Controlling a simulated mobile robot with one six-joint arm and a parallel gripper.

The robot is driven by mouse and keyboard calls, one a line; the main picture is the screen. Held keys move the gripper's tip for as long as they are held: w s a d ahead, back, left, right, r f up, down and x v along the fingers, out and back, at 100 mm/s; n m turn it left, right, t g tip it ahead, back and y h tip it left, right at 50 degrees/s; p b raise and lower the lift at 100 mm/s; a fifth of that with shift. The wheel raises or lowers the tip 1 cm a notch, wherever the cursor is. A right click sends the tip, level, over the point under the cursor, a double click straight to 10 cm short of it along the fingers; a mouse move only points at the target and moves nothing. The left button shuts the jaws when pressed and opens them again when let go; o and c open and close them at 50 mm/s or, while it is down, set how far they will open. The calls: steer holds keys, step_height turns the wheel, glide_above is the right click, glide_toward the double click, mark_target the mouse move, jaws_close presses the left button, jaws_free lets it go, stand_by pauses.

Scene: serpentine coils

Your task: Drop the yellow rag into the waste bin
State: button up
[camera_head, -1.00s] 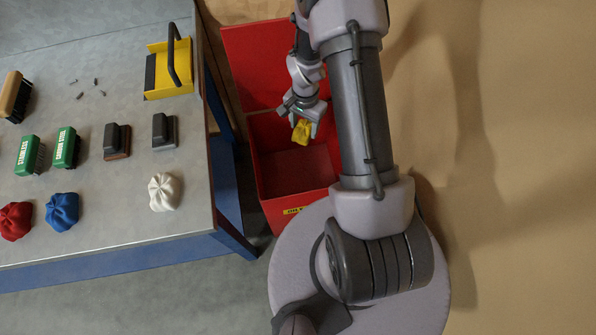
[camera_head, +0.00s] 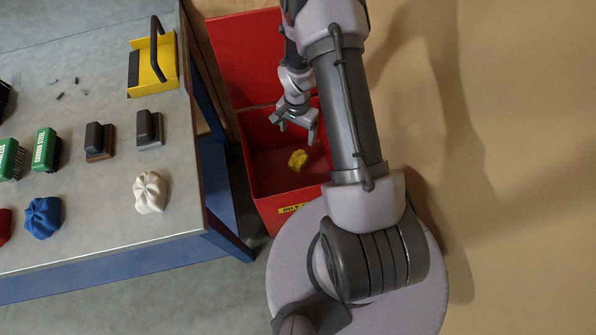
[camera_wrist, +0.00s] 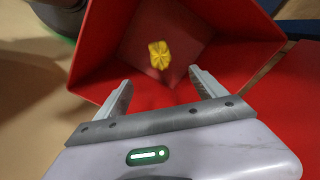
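The yellow rag (camera_head: 298,160) is a small crumpled bundle inside the red waste bin (camera_head: 256,190), apart from my gripper. It also shows in the wrist view (camera_wrist: 159,54) between and beyond the fingertips, over the bin's floor. I cannot tell for sure whether it rests on the floor or is still falling. The bin (camera_wrist: 235,25) is open, with its red lid raised at the back. My gripper (camera_head: 295,128) is over the bin opening. In the wrist view my gripper (camera_wrist: 158,85) has its two fingers spread wide, with nothing between them.
A grey workbench (camera_head: 100,210) with blue legs stands left of the bin. On it are a white rag (camera_head: 150,192), a blue rag (camera_head: 43,217), a red rag at the left edge, green-topped brushes, dark blocks (camera_head: 149,127) and a yellow dustpan (camera_head: 155,65). The floor at right is clear.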

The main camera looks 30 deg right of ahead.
step_height(320, 180, up, 17)
steer(key=p, duration=0.6)
steer(key=shift+r, duration=0.2)
steer(key=s+a+r+n+t, duration=0.2)
steer(key=s+a+r, duration=0.15)
steer(key=r, duration=0.65)
steer(key=s+a+r+n+t, duration=0.15)
steer(key=a+r, duration=0.35)
steer(key=r, duration=0.5)
steer(key=s+a+r+n+t+y, duration=0.1)
steer(key=s+a+r+n, duration=0.1)
steer(key=s, duration=0.4)
steer(key=s+a+r+n+t+y, duration=0.1)
steer(key=s+a+r+n, duration=0.1)
steer(key=s+a+r, duration=0.3)
steer(key=shift+s+a+b, duration=0.3)
steer(key=shift+s+b, duration=0.15)
steer(key=shift+s, duration=0.25)
steer(key=shift+r, duration=0.15)
